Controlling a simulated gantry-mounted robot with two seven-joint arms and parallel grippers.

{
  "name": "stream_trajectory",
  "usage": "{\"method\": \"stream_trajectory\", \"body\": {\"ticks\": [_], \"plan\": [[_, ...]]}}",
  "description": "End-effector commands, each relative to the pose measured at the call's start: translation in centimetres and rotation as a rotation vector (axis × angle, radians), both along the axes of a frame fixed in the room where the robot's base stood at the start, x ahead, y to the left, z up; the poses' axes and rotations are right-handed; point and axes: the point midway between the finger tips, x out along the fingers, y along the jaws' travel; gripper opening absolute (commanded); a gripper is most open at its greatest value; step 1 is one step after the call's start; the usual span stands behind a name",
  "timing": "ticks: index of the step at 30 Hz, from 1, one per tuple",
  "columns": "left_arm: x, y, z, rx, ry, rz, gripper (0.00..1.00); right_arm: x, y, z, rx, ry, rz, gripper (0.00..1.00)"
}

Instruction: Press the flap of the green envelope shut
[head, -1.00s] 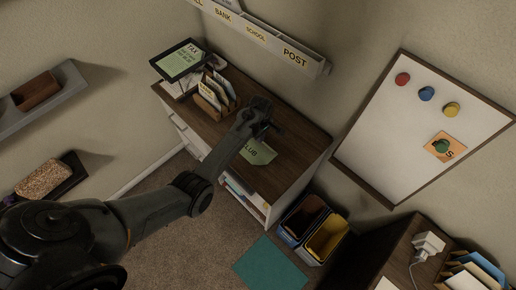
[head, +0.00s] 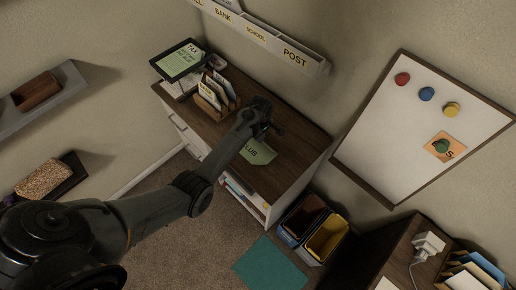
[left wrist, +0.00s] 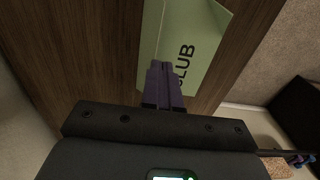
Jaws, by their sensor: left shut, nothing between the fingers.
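I cannot tell how far the flap stands up. My left gripper (head: 266,127) is over the cabinet top beside the envelope. Its fingers (left wrist: 163,68) are shut and empty, and they overlap the envelope and part of the lettering in the left wrist view. I cannot tell whether they touch it. My right gripper is in neither view.
A labelled wall rack (head: 270,38) hangs behind. Bins (head: 327,238) stand on the floor. The cabinet top right of the envelope is clear.

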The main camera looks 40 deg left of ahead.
Motion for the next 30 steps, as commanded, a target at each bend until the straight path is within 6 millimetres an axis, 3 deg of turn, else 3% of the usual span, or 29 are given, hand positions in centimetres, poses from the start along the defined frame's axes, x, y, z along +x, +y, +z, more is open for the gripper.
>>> {"method": "stream_trajectory", "body": {"ticks": [11, 30], "plan": [[0.0, 0.0, -0.2, 0.000, 0.000, 0.000, 0.00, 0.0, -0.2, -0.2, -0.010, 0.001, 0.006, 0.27], [0.0, 0.0, -2.7, 0.000, 0.000, 0.000, 0.00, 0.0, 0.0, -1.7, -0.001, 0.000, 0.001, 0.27]]}}
